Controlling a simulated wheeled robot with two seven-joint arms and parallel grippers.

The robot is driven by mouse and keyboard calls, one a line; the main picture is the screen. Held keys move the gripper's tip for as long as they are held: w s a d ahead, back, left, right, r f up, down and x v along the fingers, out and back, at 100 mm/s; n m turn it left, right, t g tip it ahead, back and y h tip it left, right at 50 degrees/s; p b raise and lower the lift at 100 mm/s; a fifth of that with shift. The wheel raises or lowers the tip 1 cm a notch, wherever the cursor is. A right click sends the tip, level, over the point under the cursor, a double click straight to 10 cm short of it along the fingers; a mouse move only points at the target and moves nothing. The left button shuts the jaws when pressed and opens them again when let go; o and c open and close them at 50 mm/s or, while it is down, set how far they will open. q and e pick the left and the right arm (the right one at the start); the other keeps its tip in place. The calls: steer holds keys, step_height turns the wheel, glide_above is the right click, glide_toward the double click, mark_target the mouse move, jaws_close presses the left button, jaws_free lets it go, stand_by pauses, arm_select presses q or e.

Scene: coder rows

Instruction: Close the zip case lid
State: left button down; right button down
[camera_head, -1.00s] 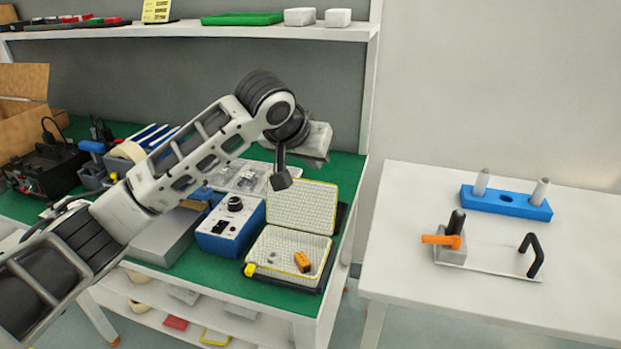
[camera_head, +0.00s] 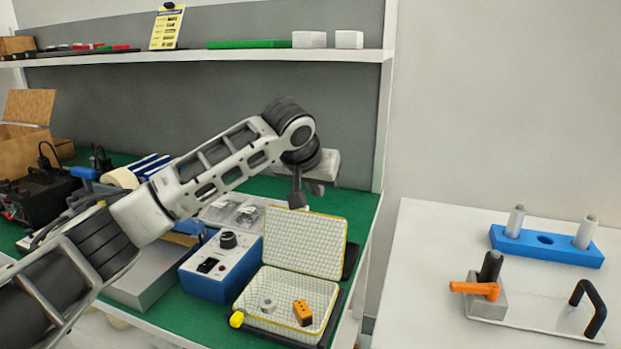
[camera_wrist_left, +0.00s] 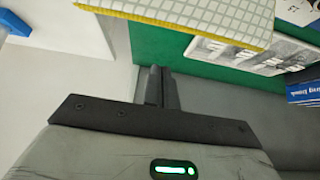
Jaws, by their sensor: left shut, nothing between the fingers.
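The zip case (camera_head: 326,284) is open on the green bench top, with its padded lid (camera_head: 303,243) raised at the back and yellow trim along the edges. An orange block (camera_head: 302,312) and a small grey ring (camera_head: 268,304) lie in its base. A yellow tab (camera_head: 237,319) sits at its front left corner. My left gripper (camera_head: 297,200) is shut and empty, just behind and above the lid's top edge. In the left wrist view the shut fingers (camera_wrist_left: 158,88) are near the lid (camera_wrist_left: 205,18), apparently apart from it. My right gripper is not in view.
A blue control box (camera_head: 215,272) stands left of the case. A clear parts tray (camera_head: 232,212) lies behind it. A shelf (camera_head: 230,56) runs above the bench. A white table (camera_head: 420,300) with a blue block (camera_head: 545,246) is at right.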

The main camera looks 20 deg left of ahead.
mark_target(306, 239)
arm_select(q)
steer(key=shift+s+f, duration=0.55)
steer(key=shift+f, duration=0.3)
steer(key=shift+s+f, duration=0.55)
steer(key=shift+f, duration=0.25)
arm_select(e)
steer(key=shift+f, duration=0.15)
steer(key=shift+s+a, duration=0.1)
